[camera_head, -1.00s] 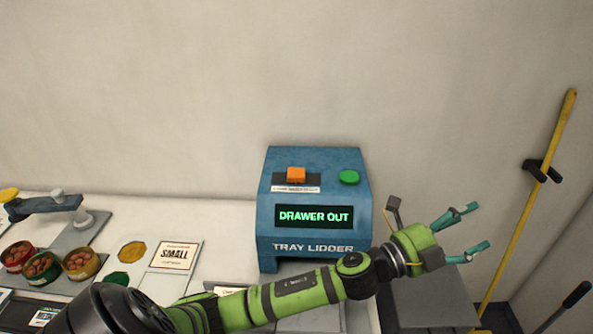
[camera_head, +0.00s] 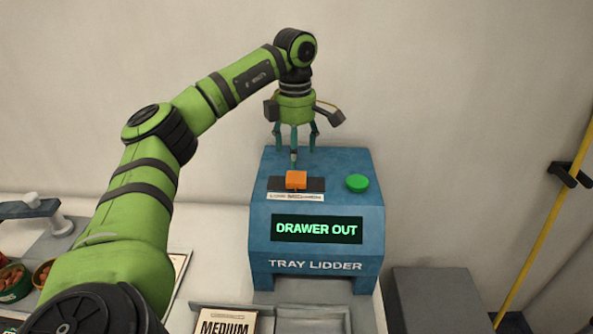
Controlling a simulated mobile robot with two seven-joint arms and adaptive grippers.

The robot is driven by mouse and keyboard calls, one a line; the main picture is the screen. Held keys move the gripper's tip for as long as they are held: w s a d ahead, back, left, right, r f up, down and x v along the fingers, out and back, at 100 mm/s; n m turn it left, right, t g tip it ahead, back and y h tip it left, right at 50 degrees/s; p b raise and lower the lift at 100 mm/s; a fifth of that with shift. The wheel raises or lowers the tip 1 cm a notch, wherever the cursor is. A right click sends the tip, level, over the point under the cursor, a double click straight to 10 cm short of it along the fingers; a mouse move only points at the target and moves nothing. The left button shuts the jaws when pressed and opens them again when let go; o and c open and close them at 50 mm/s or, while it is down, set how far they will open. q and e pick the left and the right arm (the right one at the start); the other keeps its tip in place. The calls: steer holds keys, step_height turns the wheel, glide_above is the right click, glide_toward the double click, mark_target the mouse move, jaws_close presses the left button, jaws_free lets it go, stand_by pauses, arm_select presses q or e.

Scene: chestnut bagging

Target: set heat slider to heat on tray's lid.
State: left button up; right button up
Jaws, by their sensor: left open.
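The blue tray lidder (camera_head: 318,233) stands against the wall, its green display (camera_head: 317,229) reading "DRAWER OUT". On its sloped top an orange slider knob (camera_head: 296,180) sits near the middle of a dark slot (camera_head: 316,185), left of a round green button (camera_head: 357,182). The label below the slot is too small to read. My left gripper (camera_head: 298,160) points down with open teal fingers, just above and behind the orange knob. I cannot tell whether a finger touches it. My right gripper is out of view.
Below the lidder are a pale tray (camera_head: 312,321) and a card reading "MEDIUM" (camera_head: 228,323). A grey box (camera_head: 437,298) stands to the right, with a yellow pole (camera_head: 545,232) beyond. Bowls of chestnuts (camera_head: 12,282) are at the far left.

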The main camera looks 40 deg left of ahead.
mark_target(296, 176)
arm_select(q)
step_height(296, 176, down, 6)
steer(key=shift+d+f+p, duration=0.1)
steer(key=shift+f+p, duration=0.1)
steer(key=shift+p, duration=0.7)
